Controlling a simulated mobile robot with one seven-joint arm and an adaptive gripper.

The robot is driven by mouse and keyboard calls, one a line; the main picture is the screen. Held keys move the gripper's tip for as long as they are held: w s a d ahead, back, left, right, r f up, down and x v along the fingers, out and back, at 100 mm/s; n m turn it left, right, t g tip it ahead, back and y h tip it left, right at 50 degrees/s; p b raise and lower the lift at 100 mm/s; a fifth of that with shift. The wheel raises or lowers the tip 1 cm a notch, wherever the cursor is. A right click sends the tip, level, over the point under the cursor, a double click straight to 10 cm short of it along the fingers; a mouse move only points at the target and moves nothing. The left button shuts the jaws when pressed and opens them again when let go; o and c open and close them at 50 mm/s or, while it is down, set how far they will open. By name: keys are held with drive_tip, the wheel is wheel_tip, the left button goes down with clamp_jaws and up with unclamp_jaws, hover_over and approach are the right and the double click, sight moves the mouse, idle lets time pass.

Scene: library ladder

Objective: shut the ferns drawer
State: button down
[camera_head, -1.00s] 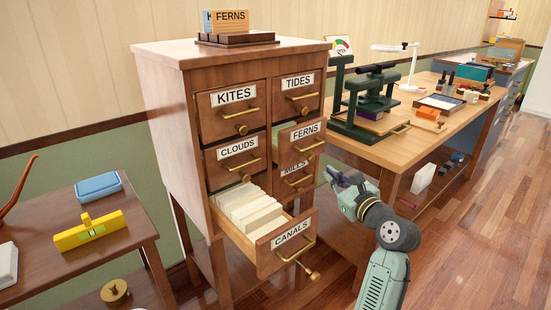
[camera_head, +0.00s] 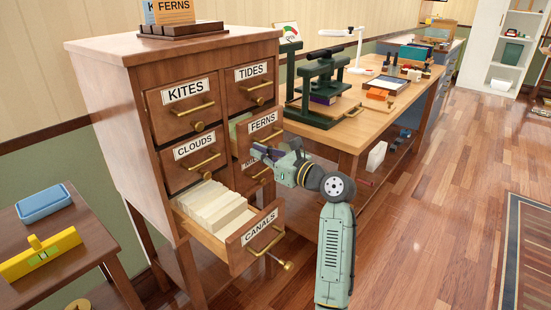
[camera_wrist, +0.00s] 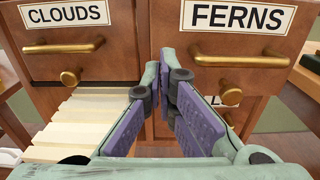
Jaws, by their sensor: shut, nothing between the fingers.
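The wooden card cabinet (camera_head: 120,110) stands at the left in the head view. Its ferns drawer (camera_head: 262,132), in the right column under the tides drawer, is pulled part way out, with cards showing behind its front. In the wrist view the ferns drawer (camera_wrist: 215,20) fills the upper right, with its label and brass handle (camera_wrist: 240,57). My gripper (camera_head: 257,152) is shut and empty, just below the ferns handle in the head view. In the wrist view its fingertips (camera_wrist: 162,68) lie left of that handle; I cannot tell whether they touch the front.
The canals drawer (camera_head: 255,240) stands far out below, full of cards. The clouds drawer (camera_head: 197,155), kites drawer (camera_head: 185,105) and tides drawer (camera_head: 252,85) look closed. A workbench (camera_head: 340,130) with a green press stands close on the right. Open floor (camera_head: 420,210) lies at the right.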

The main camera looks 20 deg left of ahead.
sight(244, 146)
drive_tip(key=shift+x, duration=1.45)
drive_tip(key=p+x, duration=0.1)
drive_tip(key=x, duration=0.1)
drive_tip(key=p+x, duration=0.2)
drive_tip(key=shift+r, duration=0.2)
drive_tip(key=shift+w+a+f, duration=0.1)
drive_tip(key=shift+a, duration=0.25)
drive_tip(key=shift+d, duration=0.1)
drive_tip(key=shift+p, duration=0.3)
